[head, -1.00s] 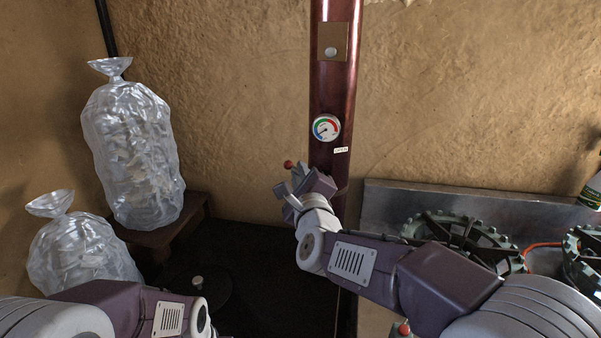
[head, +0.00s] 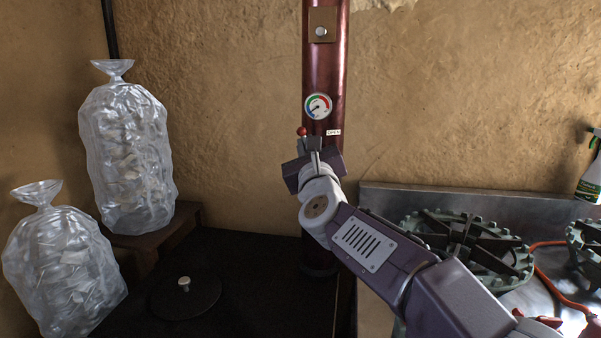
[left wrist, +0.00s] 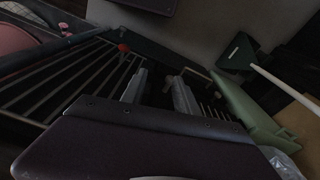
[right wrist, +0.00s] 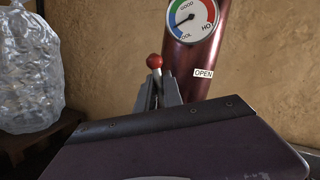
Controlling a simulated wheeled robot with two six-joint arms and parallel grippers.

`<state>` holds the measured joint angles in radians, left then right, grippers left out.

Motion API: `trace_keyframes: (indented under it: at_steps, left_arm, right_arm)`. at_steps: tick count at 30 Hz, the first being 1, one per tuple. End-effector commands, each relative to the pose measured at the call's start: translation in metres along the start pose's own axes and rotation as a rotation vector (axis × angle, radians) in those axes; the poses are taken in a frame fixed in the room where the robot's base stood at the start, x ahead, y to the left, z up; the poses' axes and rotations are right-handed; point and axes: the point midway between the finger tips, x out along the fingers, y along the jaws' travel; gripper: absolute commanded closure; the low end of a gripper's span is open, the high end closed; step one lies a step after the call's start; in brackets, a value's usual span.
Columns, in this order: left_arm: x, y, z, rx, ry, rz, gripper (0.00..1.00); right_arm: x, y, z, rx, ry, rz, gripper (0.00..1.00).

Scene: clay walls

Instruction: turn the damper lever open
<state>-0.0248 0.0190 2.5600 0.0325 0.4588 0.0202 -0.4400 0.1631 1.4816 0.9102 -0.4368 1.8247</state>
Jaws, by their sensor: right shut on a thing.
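The damper lever has a red ball knob (head: 302,131) and stands in front of the dark red stovepipe (head: 323,75), left of the white OPEN label (head: 333,132). My right gripper (head: 311,146) is shut on the lever just below the knob. In the right wrist view the knob (right wrist: 154,61) shows above the closed fingers (right wrist: 158,93), and the OPEN label (right wrist: 203,73) is to the right. The lever's lower part and pivot are hidden by my gripper. My left gripper (left wrist: 160,88) is open with nothing between its fingers; it is out of the head view.
A round gauge (head: 318,106) is on the pipe above the lever. Clear bags (head: 128,150) stand at the left by a black stove top (head: 250,275). Green burners (head: 465,245) and a spray bottle (head: 591,170) are at the right. A rack (left wrist: 70,75) is near my left gripper.

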Motion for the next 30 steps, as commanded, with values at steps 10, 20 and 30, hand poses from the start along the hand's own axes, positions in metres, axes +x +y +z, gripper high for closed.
trace_keyframes:
  at_steps: [10, 20, 30]
  left_arm:
    - [0.047, -0.001, 0.005, 0.000, 0.000, 0.000, 0.64]
    - [0.062, -0.001, 0.006, 0.000, 0.000, 0.000, 0.64]
    - [0.064, -0.001, 0.007, 0.000, 0.000, 0.000, 0.64]
  right_arm:
    - [-0.005, -0.016, -0.004, 0.239, -0.053, -0.073, 1.00]
    - [-0.006, -0.024, -0.003, 0.355, -0.076, -0.106, 1.00]
    - [-0.006, -0.027, -0.001, 0.380, -0.081, -0.113, 1.00]
